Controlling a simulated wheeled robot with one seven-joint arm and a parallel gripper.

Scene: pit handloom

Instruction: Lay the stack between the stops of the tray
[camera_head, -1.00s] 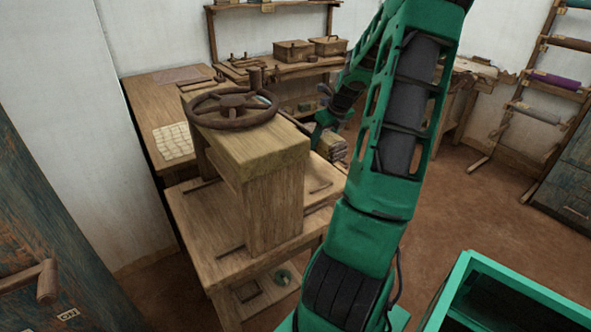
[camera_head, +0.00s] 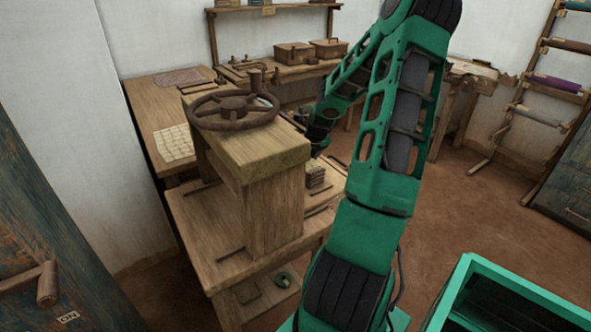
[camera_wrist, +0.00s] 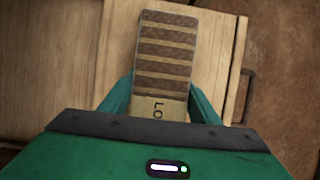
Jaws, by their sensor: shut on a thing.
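The stack (camera_wrist: 165,50) is a block of brown and pale stripes with a lettered pale band at its near end. In the wrist view it lies lengthwise between my gripper's (camera_wrist: 161,104) two green fingers, which are shut on it. In the head view the stack (camera_head: 315,177) is at the right side of the wooden press, behind its front post and over the lower board. My gripper is mostly hidden there by the press top. A pale wooden surface (camera_wrist: 212,62) with a raised strip at its right is under the stack; I cannot tell whether the stack touches it.
The press (camera_head: 276,205) has a thick post, a top beam and a dark handwheel (camera_head: 233,108) close to my arm. Thin dark strips (camera_head: 231,253) lie on its lower board. A bench with boxes (camera_head: 293,53) stands behind.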

